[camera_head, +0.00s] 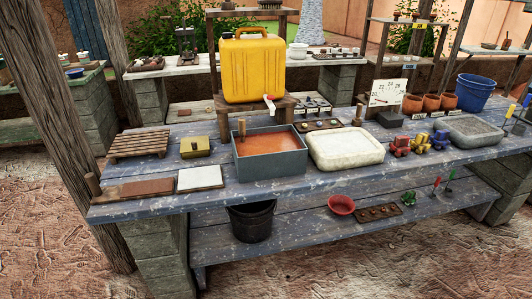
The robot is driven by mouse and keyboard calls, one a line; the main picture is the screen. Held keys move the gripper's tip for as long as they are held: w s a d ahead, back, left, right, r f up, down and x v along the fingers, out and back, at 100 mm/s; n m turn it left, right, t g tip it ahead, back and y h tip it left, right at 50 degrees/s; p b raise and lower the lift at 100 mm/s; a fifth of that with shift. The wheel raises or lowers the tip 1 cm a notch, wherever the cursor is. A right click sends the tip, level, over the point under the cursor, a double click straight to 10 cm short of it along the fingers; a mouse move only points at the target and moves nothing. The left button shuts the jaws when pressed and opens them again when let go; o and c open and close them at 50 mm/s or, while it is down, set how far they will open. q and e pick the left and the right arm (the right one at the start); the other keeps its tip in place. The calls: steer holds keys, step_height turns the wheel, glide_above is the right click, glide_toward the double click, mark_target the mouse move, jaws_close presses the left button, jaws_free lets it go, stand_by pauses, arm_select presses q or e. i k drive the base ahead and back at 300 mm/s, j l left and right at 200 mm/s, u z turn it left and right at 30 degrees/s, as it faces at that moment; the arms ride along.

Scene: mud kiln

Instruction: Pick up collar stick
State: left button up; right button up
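No gripper of mine is in view. I cannot tell for sure which thing is the collar stick. A short wooden stick (242,128) stands upright in the grey tray of orange-red liquid (290,164). Another short wooden peg (93,184) stands at the left front corner of the blue-grey table (300,188). A thin brown upright piece (358,115) is behind the pale stone basin (345,146). On the lower shelf, a small red-topped stick (437,184) and a green-topped one (450,181) stand at the right.
A yellow jerrycan (252,68) stands on a small wooden stool (227,103). A slatted rack (140,144), terracotta pots (431,102), a blue bucket (474,93) and a grey tray (470,130) crowd the table. A black bucket (252,222) and red bowl (341,205) are below. The front floor is open.

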mark_target(242, 122)
steer(key=u, duration=0.3)
steer(key=i+l+u, duration=0.15)
steer(key=l+u, duration=0.3)
steer(key=i+l+u, duration=0.1)
steer(key=l+u, duration=0.15)
steer(key=u, duration=0.25)
steer(key=l+u, duration=0.45)
